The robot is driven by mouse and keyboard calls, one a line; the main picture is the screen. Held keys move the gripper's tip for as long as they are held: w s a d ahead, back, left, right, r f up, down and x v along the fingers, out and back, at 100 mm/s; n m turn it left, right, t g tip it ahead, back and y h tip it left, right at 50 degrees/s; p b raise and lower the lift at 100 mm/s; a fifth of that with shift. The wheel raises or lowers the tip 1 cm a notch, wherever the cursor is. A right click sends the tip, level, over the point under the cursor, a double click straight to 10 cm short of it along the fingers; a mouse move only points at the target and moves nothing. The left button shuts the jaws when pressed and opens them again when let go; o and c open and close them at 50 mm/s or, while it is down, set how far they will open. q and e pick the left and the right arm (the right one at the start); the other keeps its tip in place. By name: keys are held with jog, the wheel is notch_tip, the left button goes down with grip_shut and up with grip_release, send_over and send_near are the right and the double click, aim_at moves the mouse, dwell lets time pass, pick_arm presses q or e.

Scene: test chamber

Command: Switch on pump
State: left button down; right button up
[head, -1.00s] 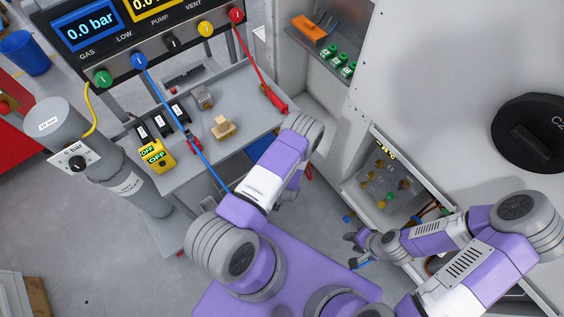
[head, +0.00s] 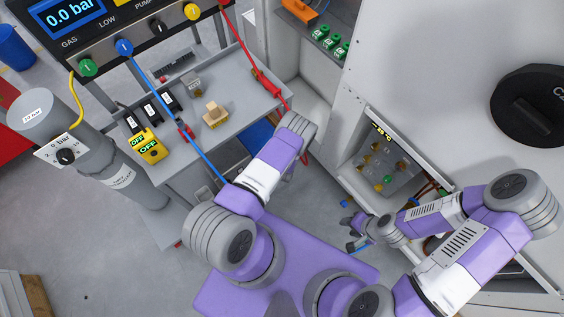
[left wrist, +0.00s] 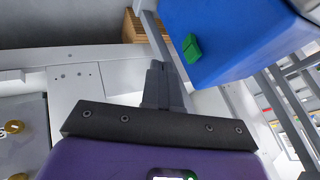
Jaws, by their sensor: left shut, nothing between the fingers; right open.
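The dark control panel (head: 100,45) at upper left has a blue display reading 0.0 bar and the labels GAS, LOW and PUMP. Its black knob (head: 157,27) sits between a blue and a yellow one. A yellow box (head: 147,147) marked OFF stands on the grey bench. I cannot tell which control works the pump. My left arm reaches toward the bench's right side; its gripper is hidden in the head view. In the left wrist view my left gripper (left wrist: 162,82) is shut and empty. My right gripper (head: 357,243) is open, low by the cabinet opening.
The white cabinet (head: 440,60) fills the right, with an open recess holding a fitting plate (head: 383,170). A grey cylinder (head: 95,155) stands left of the bench (head: 240,85). Blue and red cables hang near my left arm.

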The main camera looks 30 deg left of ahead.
pick_arm(q)
jog(key=w+a+f+b, duration=0.2)
jog(key=w+a+f, duration=0.1)
jog(key=a, duration=0.1)
jog(key=shift+w+a, duration=0.25)
jog(key=shift+a, duration=0.1)
pick_arm(e)
notch_tip(320, 180, down, 3)
jog(key=shift+r, duration=0.1)
pick_arm(q)
jog(key=shift+r, duration=0.1)
